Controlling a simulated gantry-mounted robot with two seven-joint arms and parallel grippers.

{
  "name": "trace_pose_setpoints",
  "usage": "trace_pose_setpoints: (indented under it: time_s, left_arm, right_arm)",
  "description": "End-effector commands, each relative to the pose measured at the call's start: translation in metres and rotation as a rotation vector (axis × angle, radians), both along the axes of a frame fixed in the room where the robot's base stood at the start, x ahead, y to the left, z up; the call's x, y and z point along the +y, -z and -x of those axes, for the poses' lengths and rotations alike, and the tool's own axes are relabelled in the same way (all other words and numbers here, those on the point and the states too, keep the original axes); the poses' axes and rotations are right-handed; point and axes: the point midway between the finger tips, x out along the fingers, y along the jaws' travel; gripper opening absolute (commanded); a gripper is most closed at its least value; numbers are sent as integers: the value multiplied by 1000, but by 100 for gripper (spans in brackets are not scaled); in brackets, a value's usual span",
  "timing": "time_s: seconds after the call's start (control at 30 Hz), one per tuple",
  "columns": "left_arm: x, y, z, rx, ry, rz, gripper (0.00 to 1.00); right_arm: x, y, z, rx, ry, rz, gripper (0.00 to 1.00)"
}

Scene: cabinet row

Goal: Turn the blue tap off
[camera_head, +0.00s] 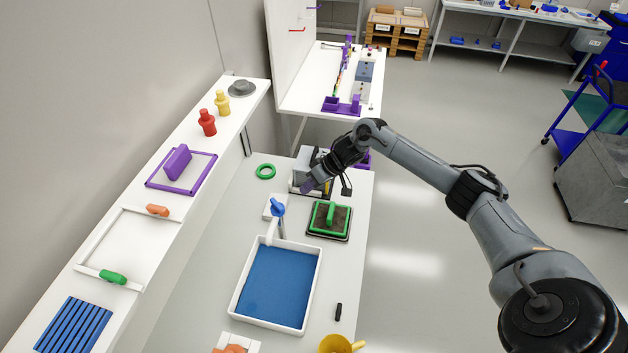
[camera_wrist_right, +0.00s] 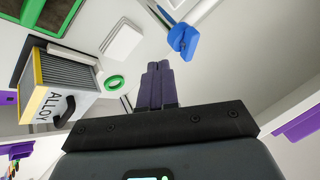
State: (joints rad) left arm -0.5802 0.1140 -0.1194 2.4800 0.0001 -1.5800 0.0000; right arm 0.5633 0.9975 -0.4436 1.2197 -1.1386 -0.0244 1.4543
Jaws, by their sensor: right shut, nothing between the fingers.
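The blue tap handle (camera_head: 277,207) stands at the back edge of a white sink (camera_head: 233,300) with a blue bottom. In the right wrist view the blue handle (camera_wrist_right: 183,41) shows above and to the right of the fingertips, with a gap between. My right gripper (camera_head: 307,187) is above the counter, behind and to the right of the tap. Its purple fingers (camera_wrist_right: 157,68) are together, with nothing between them. The gripper does not touch the tap. My left gripper is out of view.
A green-handled block (camera_head: 329,216) sits on the counter right of the tap. A green ring (camera_head: 265,171) lies behind the tap. A yellow-edged box marked ALLOY (camera_wrist_right: 50,92) is near the gripper. A raised white shelf (camera_head: 150,235) runs along the left.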

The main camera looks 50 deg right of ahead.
Motion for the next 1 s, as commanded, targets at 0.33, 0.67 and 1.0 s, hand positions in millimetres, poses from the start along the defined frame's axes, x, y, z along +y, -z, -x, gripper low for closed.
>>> trace_pose_setpoints:
  time_s: [0.33, 0.67, 1.0]
  left_arm:
    - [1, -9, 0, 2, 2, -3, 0]
    - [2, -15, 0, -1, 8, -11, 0]
    - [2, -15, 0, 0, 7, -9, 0]
  right_arm:
    - [34, 32, -23, -1, -4, 0, 0]
    - [56, 34, -27, 0, -1, 0, 0]
    - [57, 35, -27, 0, 0, 0, 0]
